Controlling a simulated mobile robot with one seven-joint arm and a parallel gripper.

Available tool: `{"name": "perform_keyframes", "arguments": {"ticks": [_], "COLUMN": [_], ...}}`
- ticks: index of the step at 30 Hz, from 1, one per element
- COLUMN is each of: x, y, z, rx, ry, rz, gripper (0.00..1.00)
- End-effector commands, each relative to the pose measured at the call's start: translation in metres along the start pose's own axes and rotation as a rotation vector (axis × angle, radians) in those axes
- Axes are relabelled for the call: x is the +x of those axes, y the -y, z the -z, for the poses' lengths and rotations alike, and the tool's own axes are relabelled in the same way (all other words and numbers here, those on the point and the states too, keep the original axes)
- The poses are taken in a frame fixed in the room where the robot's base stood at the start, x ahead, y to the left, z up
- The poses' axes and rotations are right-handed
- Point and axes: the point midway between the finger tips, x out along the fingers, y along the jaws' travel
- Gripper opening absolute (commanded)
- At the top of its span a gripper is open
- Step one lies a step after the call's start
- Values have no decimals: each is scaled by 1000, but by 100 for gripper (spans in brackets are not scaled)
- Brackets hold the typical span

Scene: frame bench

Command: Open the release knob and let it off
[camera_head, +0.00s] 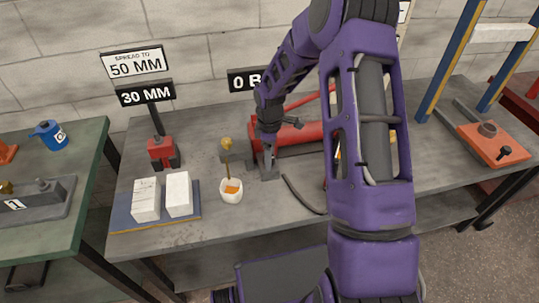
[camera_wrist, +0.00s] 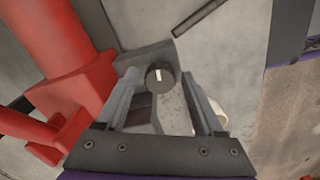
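The release knob (camera_wrist: 160,75) is a round black knob with a short white mark, on a grey block (camera_wrist: 160,52) beside a red body (camera_wrist: 75,90), in the wrist view. My gripper (camera_wrist: 159,73) has its fingers apart, one on each side of the knob, with gaps showing; I cannot tell how far above the knob the tips are. In the head view my gripper (camera_head: 267,160) points down at the near left end of the red cylinder (camera_head: 300,132), and the knob is hidden there. A sign (camera_head: 243,80) reading "0 B", partly covered by my arm, stands behind.
Two white blocks (camera_head: 178,194) on a blue mat (camera_head: 125,217) and a red spreader (camera_head: 163,152) are to the left. A dark hose (camera_head: 300,196) lies on the bench to the right.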

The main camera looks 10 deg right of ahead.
Motion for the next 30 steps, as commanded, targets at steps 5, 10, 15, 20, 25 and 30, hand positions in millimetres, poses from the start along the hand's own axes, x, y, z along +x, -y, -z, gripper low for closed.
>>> {"name": "perform_keyframes", "arguments": {"ticks": [5,10,15,20,25,30], "x": [0,-2,-22,-58,-101,-139], "y": [0,0,-1,-1,-1,-1], "z": [0,1,1,0,0,0], "rx": [0,0,0,2,2,1], "ry": [-1,-1,-2,-2,-2,-2], "rz": [0,-1,-3,-5,-6,-4], "gripper": [76,76,76,76,76,76]}}
